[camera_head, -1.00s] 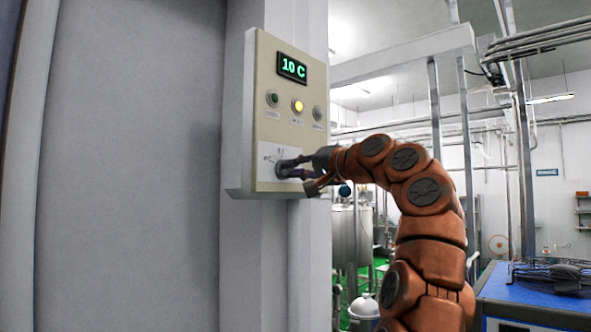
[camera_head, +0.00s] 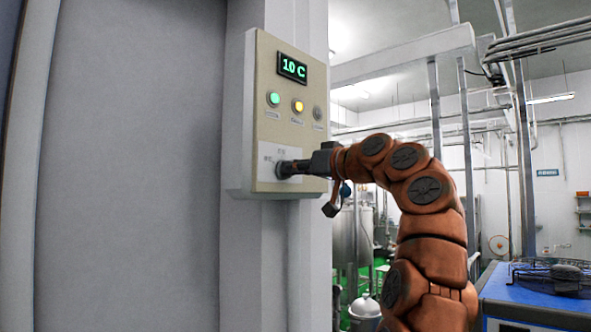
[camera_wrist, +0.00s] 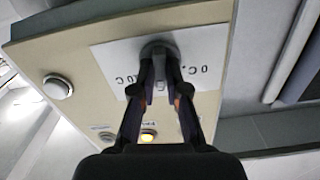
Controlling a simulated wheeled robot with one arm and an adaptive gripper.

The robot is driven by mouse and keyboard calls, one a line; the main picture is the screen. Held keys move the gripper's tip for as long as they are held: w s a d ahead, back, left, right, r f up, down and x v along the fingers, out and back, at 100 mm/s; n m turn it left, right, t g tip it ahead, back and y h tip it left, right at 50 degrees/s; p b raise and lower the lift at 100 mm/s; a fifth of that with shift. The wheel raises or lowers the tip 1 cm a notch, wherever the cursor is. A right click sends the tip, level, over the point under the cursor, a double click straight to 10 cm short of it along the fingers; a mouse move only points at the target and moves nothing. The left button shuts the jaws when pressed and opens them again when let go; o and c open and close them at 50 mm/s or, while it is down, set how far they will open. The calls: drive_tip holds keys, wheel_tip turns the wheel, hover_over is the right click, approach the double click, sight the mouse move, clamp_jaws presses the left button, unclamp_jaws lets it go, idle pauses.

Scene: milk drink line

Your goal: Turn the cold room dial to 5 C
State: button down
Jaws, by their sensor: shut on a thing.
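The cold room dial (camera_head: 281,170) is a dark round knob on a white label plate low on the beige control panel (camera_head: 262,95). My gripper (camera_head: 288,169) reaches it from the right and is shut on it. In the wrist view the dial (camera_wrist: 158,47) sits between the two fingertips of my gripper (camera_wrist: 160,62), near the top of the picture. Upside-down temperature marks show on the label plate (camera_wrist: 112,58), partly covered by the fingers. The dial's pointer cannot be made out. The green display (camera_head: 292,67) reads 10 C.
A green lamp (camera_head: 274,99) and a yellow lamp (camera_head: 298,105) are lit; a grey button (camera_head: 318,112) is beside them. A large grey door (camera_head: 130,160) is left of the panel. A blue table (camera_head: 530,290) stands at lower right, with steel tanks behind my arm.

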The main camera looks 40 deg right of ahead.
drive_tip(key=shift+n, duration=0.5)
idle(0.3)
drive_tip(key=c, duration=1.2)
unclamp_jaws()
drive_tip(key=shift+s, duration=0.1)
drive_tip(key=v, duration=1.1)
drive_tip(key=shift+s+d, duration=0.15)
drive_tip(key=shift+s, duration=0.25)
drive_tip(key=shift+w, duration=0.1)
